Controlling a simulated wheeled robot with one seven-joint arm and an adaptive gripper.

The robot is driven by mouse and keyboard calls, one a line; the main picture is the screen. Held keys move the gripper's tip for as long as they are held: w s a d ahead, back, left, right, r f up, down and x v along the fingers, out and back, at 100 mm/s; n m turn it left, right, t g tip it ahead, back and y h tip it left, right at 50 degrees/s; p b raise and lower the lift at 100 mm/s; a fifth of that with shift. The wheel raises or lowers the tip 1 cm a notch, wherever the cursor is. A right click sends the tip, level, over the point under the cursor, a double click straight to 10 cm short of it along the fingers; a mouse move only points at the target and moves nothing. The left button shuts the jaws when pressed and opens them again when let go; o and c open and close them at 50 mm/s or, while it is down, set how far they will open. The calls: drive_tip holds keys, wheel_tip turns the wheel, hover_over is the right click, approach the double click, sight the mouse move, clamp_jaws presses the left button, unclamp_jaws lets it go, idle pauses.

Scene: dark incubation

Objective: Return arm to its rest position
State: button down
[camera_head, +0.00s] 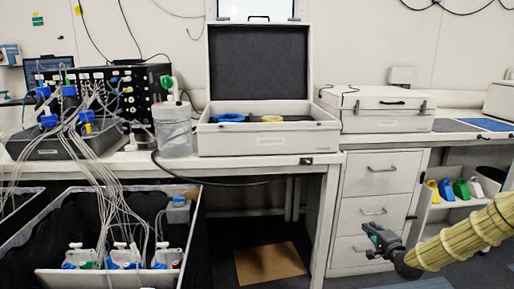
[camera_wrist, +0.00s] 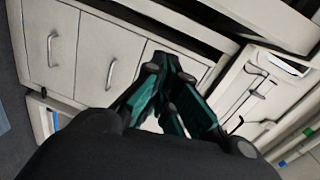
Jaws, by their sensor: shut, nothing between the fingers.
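My gripper (camera_head: 374,234) is at the lower right of the head view, in front of the white drawer unit (camera_head: 381,172). My arm (camera_head: 470,235), in a ribbed tan sleeve, comes in from the right edge. In the wrist view my gripper (camera_wrist: 160,75) has dark green and black fingers drawn together, with nothing held. The drawers (camera_wrist: 80,50) lie beyond it there, tilted in the picture. I cannot tell the exact gap between the fingers and the drawer fronts.
An open white case (camera_head: 268,138) and a closed one (camera_head: 375,110) stand on the bench. A clear jar (camera_head: 173,130) and cabled equipment are at the left. A bin (camera_head: 190,235) with tubing stands below. Colored bottles (camera_head: 460,189) sit on a low shelf at right.

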drive_tip(key=s+a+f+n+g, duration=0.6)
drive_tip(key=s+a+f, duration=0.95)
drive_tip(key=f, duration=0.35)
drive_tip(key=s+a+f+n+g, duration=0.2)
drive_tip(key=s+f, duration=0.1)
drive_tip(key=s, duration=0.6)
drive_tip(key=s+a+f+n+g, duration=0.15)
drive_tip(key=s+f, duration=0.25)
drive_tip(key=s, duration=0.5)
drive_tip(key=s+a+f+n+g, duration=0.2)
drive_tip(key=s+f+g, duration=0.1)
drive_tip(key=s, duration=0.6)
drive_tip(key=s+d+n+g+h, duration=0.15)
drive_tip(key=s+n+g, duration=0.25)
drive_tip(key=s, duration=1.3)
wheel_tip(320, 180, up, 21)
drive_tip(key=p, duration=2.1)
drive_tip(key=shift+w+a+r, duration=0.15)
drive_tip(key=shift+w+a, duration=0.15)
drive_tip(key=shift+w, duration=0.1)
drive_tip(key=shift+d+m+h, duration=0.1)
drive_tip(key=shift+m+h, duration=0.15)
